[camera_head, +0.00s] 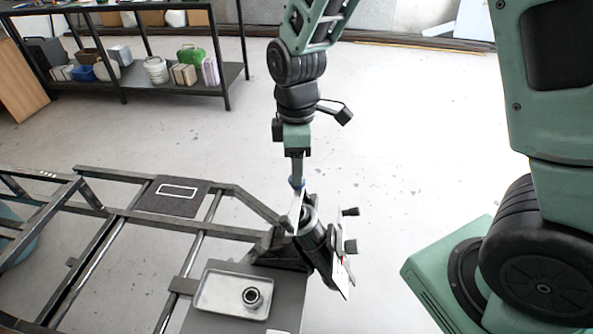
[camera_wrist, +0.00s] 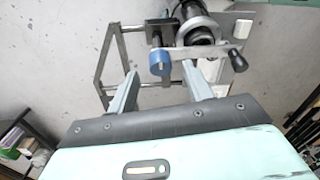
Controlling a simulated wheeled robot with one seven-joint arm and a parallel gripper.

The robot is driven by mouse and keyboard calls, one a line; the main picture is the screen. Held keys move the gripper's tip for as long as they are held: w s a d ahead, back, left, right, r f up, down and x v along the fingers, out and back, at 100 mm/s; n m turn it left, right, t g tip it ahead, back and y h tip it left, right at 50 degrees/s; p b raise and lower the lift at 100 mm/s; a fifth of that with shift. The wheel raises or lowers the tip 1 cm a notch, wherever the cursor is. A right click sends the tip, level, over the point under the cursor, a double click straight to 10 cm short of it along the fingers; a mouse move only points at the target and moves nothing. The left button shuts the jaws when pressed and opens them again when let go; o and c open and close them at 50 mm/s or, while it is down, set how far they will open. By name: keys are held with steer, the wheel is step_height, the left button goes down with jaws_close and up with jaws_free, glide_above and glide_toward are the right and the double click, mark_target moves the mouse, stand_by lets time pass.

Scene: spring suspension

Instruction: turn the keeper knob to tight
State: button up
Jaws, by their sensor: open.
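A blue round knob (camera_wrist: 159,62), which looks like the keeper knob, shows in the wrist view just past and between my fingertips. My gripper (camera_wrist: 160,70) is open, one finger on each side of the knob's near edge; I cannot tell whether either finger touches it. Beside the knob, a grey crank arm (camera_wrist: 205,51) ends in a dark round grip (camera_wrist: 238,61). The knob's setting cannot be read.
A dark metal frame (camera_head: 205,229) spreads to the left of the spring unit. A shallow tray (camera_head: 212,296) with a ring-shaped part (camera_head: 252,297) sits in front. A shelf (camera_head: 190,88) with boxes and jars stands at the back left. The floor behind the unit is clear.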

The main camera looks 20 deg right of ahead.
steer(key=shift+s+f, duration=0.1)
steer(key=shift+f, duration=1.35)
steer(key=c, duration=1)
steer(key=shift+o, duration=0.2)
